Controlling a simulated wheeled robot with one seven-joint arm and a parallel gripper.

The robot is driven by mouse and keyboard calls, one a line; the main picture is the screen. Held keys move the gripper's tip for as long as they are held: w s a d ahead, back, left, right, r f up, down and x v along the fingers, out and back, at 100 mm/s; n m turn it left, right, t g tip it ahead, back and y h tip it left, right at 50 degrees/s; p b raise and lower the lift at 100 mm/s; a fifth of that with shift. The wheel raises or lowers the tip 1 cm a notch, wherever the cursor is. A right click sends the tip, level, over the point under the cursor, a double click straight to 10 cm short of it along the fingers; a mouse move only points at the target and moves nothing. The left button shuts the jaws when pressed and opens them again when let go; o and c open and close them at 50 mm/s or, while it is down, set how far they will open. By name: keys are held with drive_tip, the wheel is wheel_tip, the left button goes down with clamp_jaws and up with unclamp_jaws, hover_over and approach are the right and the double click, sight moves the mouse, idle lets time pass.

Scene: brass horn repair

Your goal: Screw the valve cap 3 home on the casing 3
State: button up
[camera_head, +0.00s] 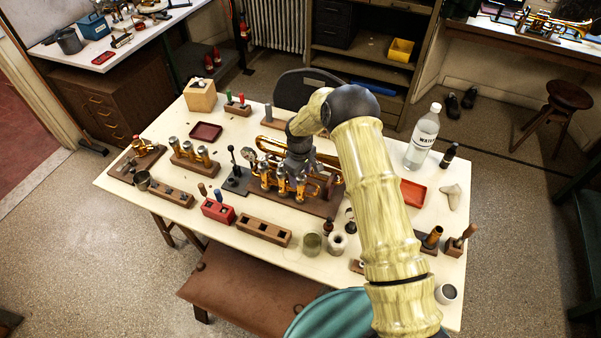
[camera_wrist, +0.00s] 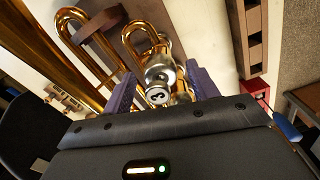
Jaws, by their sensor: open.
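The brass horn (camera_head: 327,163) lies on a dark board on the table, partly hidden behind my arm. In the wrist view its gold tubes (camera_wrist: 75,45) run across the upper left. A silver valve top (camera_wrist: 161,70) with a white disc marked 3 (camera_wrist: 158,96) shows there. I take this to be valve cap 3 on casing 3; the casing is mostly hidden, and I cannot tell how far the cap is screwed. My gripper (camera_wrist: 160,78) is open, its two purple fingers on either side of the valve top. In the head view my gripper (camera_head: 297,172) is over the horn's valves.
A wooden block with square holes (camera_head: 264,231) and a red block (camera_head: 218,210) stand in front of the horn. A lever stand (camera_head: 236,178) is just left of it. A red tray (camera_head: 413,193) and a water bottle (camera_head: 422,138) are at the right.

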drive_tip(key=c, duration=1)
drive_tip(key=shift+c, duration=0.2)
drive_tip(key=shift+d+b, duration=0.1)
drive_tip(key=shift+b, duration=0.3)
idle(0.8)
drive_tip(key=o, duration=1)
drive_tip(key=shift+r, duration=0.1)
wheel_tip(320, 180, up, 17)
drive_tip(key=b, duration=0.4)
drive_tip(key=shift+s+d+r, duration=0.1)
drive_tip(key=shift+d, duration=0.05)
